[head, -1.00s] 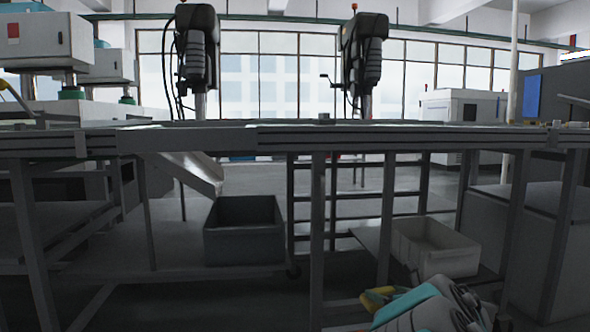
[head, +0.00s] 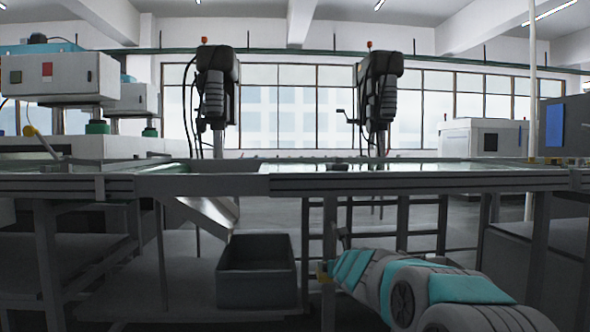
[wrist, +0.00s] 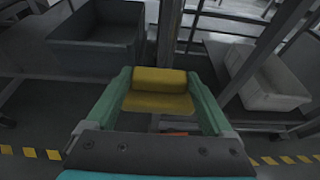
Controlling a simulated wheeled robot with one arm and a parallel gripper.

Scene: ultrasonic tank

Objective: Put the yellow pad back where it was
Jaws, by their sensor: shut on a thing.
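The yellow pad (wrist: 160,88) is between the two green fingers of my gripper (wrist: 160,82) in the wrist view. The fingers are shut on its sides. The place where the pad was before cannot be told from these frames.
A long table (head: 400,183) crosses the head view above my gripper. Below it are a dark grey bin (head: 257,290) and table legs. A pale bin (wrist: 272,85) stands at the right in the wrist view. Drill-like machines (head: 212,90) stand behind the table.

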